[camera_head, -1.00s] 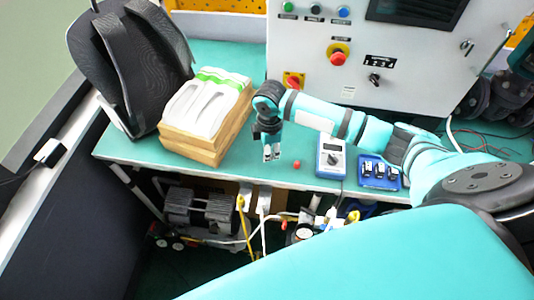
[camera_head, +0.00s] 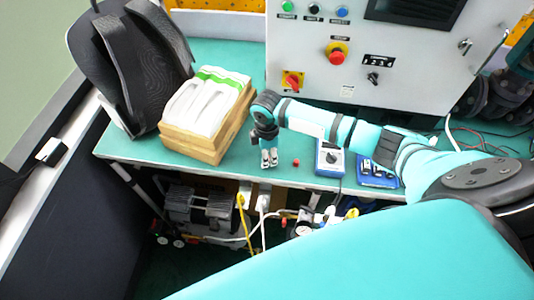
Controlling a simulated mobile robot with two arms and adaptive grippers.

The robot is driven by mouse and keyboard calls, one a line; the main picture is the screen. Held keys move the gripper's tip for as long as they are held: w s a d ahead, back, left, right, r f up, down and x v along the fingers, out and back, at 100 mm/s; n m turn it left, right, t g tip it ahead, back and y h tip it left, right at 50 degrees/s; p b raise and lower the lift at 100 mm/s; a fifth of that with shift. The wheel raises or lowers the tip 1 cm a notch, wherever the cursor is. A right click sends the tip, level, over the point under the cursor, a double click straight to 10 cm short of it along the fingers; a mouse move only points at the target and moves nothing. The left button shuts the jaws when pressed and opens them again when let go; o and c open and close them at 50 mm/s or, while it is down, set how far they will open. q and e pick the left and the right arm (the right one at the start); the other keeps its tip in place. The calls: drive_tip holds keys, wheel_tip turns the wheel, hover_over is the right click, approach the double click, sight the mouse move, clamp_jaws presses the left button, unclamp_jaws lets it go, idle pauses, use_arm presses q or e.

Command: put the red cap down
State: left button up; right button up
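A small red cap (camera_head: 296,162) sits on the teal table (camera_head: 240,174) near its front edge, left of the blue meter. My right gripper (camera_head: 269,164) points down just left of the cap, apart from it, with its fingertips close to the tabletop. Its two fingers show a narrow gap between them, and I see nothing held there. My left gripper is not in view.
A blue meter (camera_head: 331,158) and a blue tray (camera_head: 373,181) with black parts stand right of the cap; my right arm partly covers the tray. A wooden box (camera_head: 200,148) with white and green items stands left. The grey control cabinet (camera_head: 310,70) stands behind.

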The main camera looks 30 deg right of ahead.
wheel_tip(320, 180, up, 12)
drive_tip(key=b, duration=0.1)
drive_tip(key=shift+r, duration=0.15)
idle(0.4)
